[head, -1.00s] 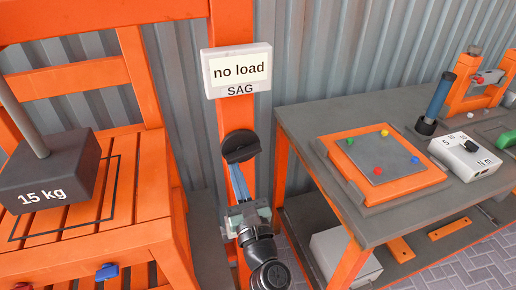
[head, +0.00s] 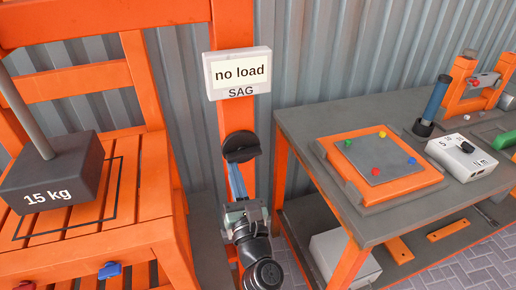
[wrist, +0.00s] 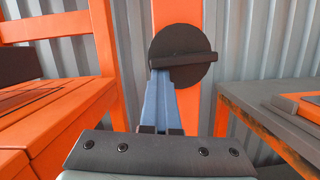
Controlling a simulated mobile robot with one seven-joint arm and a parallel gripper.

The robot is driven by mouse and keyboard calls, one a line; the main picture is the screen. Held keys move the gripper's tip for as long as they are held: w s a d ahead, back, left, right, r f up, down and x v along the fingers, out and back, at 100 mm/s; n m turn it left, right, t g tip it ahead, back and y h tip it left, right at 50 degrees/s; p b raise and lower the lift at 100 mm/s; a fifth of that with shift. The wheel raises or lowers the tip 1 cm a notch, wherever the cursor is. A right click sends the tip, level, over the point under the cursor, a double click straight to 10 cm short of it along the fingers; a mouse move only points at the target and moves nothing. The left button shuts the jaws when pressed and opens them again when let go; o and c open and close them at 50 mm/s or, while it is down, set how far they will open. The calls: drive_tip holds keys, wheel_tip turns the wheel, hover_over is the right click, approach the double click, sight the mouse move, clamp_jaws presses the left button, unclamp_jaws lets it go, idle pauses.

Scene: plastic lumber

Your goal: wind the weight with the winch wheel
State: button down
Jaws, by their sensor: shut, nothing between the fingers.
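The winch wheel (head: 240,147) is a black disc with a raised bar handle, mounted on the orange post. In the wrist view the wheel (wrist: 183,42) is straight ahead, its bar lying nearly level. My gripper (head: 234,167) has blue fingers and is just below the wheel. In the wrist view the fingers of my gripper (wrist: 162,74) are shut and empty, with their tips at the wheel's lower left, by the bar's left end. I cannot tell whether they touch. The dark grey weight (head: 55,174), marked "15 kg", sits on the slatted orange seat, a grey rod rising from it.
A sign (head: 238,73) reading "no load SAG" is on the post above the wheel. The orange seat (head: 128,235) stands left. A grey workbench (head: 325,118) stands right, holding an orange-framed panel (head: 415,184), a dial box (head: 462,157) and a blue-handled tool (head: 433,106).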

drive_tip(key=shift+a+r+m+h+p, duration=0.1)
drive_tip(key=shift+r+m+h+p, duration=0.25)
drive_tip(key=shift+m, duration=0.45)
drive_tip(key=shift+a+r+m+h+p, duration=0.1)
drive_tip(key=shift+r+m+h+p, duration=0.2)
drive_tip(key=shift+m, duration=0.5)
drive_tip(key=shift+r+m+h+p, duration=0.25)
drive_tip(key=shift+m+p, duration=0.15)
drive_tip(key=shift+m, duration=0.4)
